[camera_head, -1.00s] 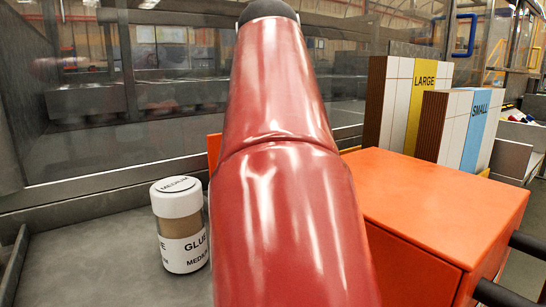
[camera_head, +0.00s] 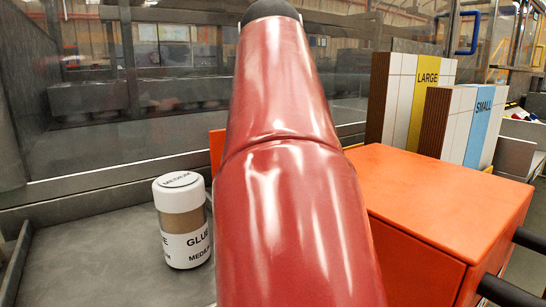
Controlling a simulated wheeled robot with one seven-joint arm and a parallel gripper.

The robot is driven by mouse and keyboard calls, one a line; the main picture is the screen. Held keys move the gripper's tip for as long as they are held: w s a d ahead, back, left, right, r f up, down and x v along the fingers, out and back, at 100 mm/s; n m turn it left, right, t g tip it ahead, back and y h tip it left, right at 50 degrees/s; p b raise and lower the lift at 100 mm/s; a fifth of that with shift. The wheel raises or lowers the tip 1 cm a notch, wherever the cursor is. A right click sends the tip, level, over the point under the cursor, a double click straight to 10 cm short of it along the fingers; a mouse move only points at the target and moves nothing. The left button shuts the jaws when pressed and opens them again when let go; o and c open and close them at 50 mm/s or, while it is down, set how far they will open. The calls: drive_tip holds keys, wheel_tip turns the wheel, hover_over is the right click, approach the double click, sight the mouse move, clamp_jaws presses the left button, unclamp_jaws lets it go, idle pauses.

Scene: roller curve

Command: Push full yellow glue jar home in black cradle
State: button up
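No yellow glue jar and no black cradle can be made out in the head view. One glue jar (camera_head: 183,221) shows, white with a brown band and the words "GLUE" and "MEDIUM". It stands upright on a grey surface, left of my red arm (camera_head: 287,210). My arm fills the middle of the view and hides what lies behind it. My gripper is not in view.
An orange cabinet (camera_head: 440,215) stands at the right, close to my arm. Behind it are tiled blocks marked "LARGE" (camera_head: 412,100) and "SMALL" (camera_head: 460,125). A grey ledge and glass panel (camera_head: 180,120) run along the back. Grey surface (camera_head: 95,250) is clear left of the jar.

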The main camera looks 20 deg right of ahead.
drive_tip(key=shift+f, duration=0.3)
idle(0.5)
drive_tip(key=o, duration=1.7)
drive_tip(key=shift+r, duration=0.1)
